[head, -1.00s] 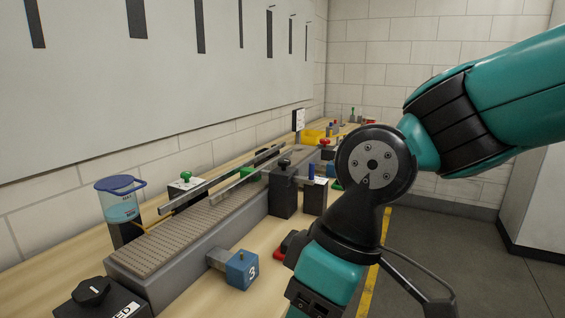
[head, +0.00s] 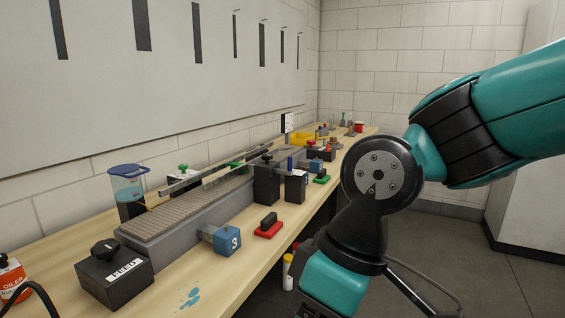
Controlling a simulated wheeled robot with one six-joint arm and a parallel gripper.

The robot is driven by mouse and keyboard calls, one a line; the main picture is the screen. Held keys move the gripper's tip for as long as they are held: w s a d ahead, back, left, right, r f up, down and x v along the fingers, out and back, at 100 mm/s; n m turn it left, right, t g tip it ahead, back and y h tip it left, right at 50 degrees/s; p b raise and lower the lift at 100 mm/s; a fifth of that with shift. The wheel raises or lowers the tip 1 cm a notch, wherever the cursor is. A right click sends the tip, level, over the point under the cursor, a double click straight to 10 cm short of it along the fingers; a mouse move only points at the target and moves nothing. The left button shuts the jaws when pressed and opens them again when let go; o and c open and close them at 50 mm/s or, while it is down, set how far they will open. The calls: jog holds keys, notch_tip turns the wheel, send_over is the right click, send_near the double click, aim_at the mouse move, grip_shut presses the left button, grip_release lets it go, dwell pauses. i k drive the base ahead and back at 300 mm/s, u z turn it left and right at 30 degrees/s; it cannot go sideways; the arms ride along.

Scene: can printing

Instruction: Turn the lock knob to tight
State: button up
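No label reading lock or tight is legible, so I cannot tell which knob is the lock knob. A black knob (head: 266,157) tops a dark block (head: 267,186) beside the conveyor (head: 170,220). Another dark block (head: 296,187) with a blue peg stands to its right. A black knob (head: 104,249) sits on a dark box (head: 118,279) marked FEED at the front left. A blue block (head: 227,241) marked 3 is fixed at the conveyor's near side. My arm bends down at the right; my gripper is below the picture edge and out of view.
A red-based black-handled piece (head: 268,226) lies near the bench edge. A blue-lidded jug (head: 127,187) stands behind the conveyor. An oiler can (head: 9,277) and a blue spill (head: 190,297) are at the front. A bottle (head: 287,271) stands below the bench.

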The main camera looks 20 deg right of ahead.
aim_at(267, 157)
jog(key=u, duration=0.1)
jog(key=k, duration=0.6)
jog(key=z, duration=0.95)
jog(key=i, duration=1.4)
jog(key=u, duration=0.3)
